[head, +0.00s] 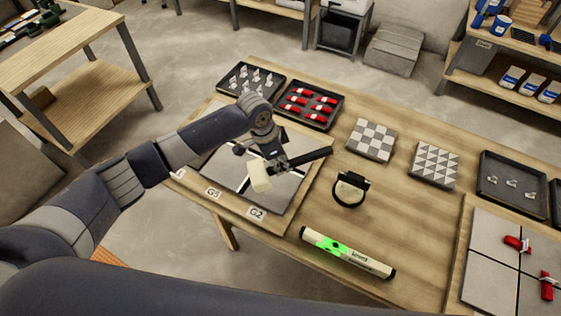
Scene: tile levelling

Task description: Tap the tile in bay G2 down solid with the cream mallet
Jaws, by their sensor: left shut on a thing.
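My left gripper (273,152) is shut on the mallet's dark handle (310,157), which sticks out to the right. The mallet's cream head (258,176) hangs over the tiled board. The grey tile in bay G2 (277,193) lies below and right of the head, behind the G2 label (256,212). Dark joints part it from the neighbouring tiles. I cannot tell whether the head touches a tile. The arm and mallet hide part of the board (277,224). My right gripper is out of view.
A black ring-shaped tool (350,189) and a cream and green bar (346,252) lie right of the board. Behind it stand a tray of red wedges (337,122) and a tray of pale clips (222,82). Patterned tile samples (371,139) lie farther right. Bare tabletop lies between.

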